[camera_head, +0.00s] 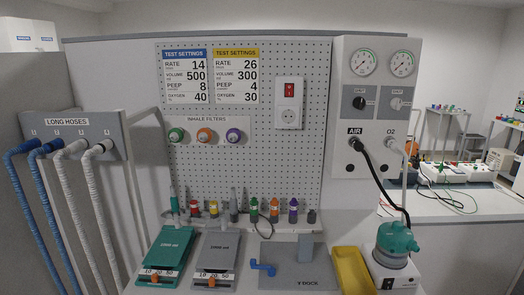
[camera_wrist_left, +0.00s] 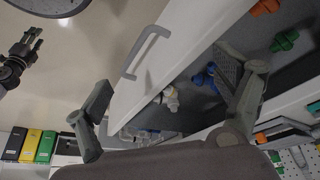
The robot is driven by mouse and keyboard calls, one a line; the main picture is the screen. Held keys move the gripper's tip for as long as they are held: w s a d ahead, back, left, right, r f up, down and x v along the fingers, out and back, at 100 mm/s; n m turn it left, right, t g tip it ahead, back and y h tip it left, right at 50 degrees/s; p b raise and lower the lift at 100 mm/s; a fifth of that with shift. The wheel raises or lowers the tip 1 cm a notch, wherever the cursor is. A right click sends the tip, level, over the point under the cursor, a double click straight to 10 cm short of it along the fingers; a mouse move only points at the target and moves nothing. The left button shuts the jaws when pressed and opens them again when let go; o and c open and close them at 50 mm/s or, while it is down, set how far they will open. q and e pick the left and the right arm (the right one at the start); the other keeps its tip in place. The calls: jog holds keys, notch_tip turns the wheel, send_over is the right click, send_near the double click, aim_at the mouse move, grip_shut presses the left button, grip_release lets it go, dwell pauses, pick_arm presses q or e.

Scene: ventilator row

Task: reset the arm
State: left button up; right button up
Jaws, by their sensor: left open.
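My left gripper (camera_wrist_left: 165,68) shows in the left wrist view, with its two dark fingers spread wide and nothing between them. Behind the fingers is a white drawer front with a grey handle (camera_wrist_left: 146,50). The drawer looks open, and blue fittings (camera_wrist_left: 206,76) and a pale fitting (camera_wrist_left: 170,98) lie inside. I cannot judge the distance from the fingers to the drawer.
The head view shows a bench with a green test lung (camera_head: 167,252), a grey test lung (camera_head: 217,254), a Y dock (camera_head: 298,270), a yellow tray (camera_head: 352,272) and a humidifier (camera_head: 394,250). Long hoses (camera_head: 75,160) hang at left. Binders (camera_wrist_left: 30,145) stand lower left in the wrist view.

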pick_arm(q)
jog(key=s+d+n+t+h, duration=0.1)
jog(key=s+d+t, duration=0.15)
jog(key=d, duration=0.75)
jog(key=s+a+f+n+g+y, duration=0.2)
jog(key=s+a+f+n+y, duration=0.15)
jog(key=s+a+n, duration=0.35)
jog(key=s+a+f+g+b, duration=0.1)
jog(key=s+f+b, duration=0.1)
jog(key=f, duration=1.4)
jog(key=s+a+f+b, duration=0.1)
jog(key=s+f+b, duration=0.15)
jog(key=f, duration=1.35)
jog(key=s+a+f+g+b, duration=0.1)
jog(key=s+a+f+b, duration=0.1)
jog(key=s+f, duration=1.3)
notch_tip(320, 180, down, 3)
jog(key=shift+s+a+m+y+b, duration=0.2)
jog(key=shift+s+m+y+b, duration=0.2)
jog(key=shift+b, duration=0.3)
pick_arm(e)
notch_tip(320, 180, down, 8)
